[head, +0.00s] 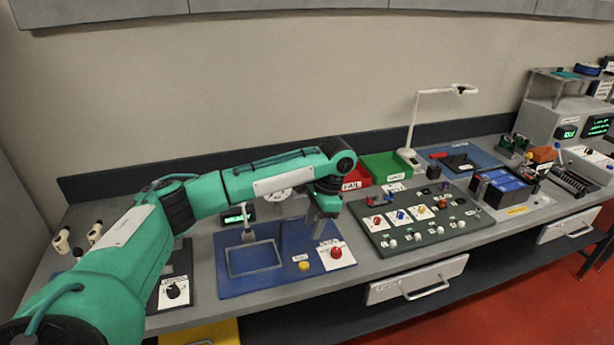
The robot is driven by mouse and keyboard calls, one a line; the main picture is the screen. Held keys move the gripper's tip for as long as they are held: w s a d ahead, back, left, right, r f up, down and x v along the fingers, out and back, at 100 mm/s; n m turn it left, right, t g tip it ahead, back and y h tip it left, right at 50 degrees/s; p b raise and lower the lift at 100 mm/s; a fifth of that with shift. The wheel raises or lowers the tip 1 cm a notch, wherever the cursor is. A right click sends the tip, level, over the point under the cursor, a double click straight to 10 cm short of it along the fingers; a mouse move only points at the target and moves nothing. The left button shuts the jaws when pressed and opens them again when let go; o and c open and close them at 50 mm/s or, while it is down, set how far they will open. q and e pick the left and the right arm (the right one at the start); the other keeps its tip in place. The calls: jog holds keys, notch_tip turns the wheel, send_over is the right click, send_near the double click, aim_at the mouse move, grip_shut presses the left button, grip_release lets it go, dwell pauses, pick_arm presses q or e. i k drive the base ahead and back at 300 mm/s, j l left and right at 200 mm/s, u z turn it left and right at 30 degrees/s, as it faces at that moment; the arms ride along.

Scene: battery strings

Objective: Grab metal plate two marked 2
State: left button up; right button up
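My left arm reaches in from the left across the bench. My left gripper (321,232) points down over the right part of the blue board (228,278), close to a white card with a red button (336,252). Its fingers are small and partly merged with what lies behind, so I cannot tell if they are open or shut. I cannot make out a metal plate marked 2; the labels are too small to read, and my arm hides part of the bench. My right gripper is not in view.
A dark grey panel (404,248) with switches and knobs lies right of the gripper. Behind are a red bin (357,177), a green bin (383,165) and a white lamp (411,130). A blue battery block (505,181) stands farther right. A metal frame fixture (254,259) is on the blue board.

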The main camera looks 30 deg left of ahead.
aim_at(301, 193)
jog(key=i+j, duration=0.9)
jog(key=i, duration=0.25)
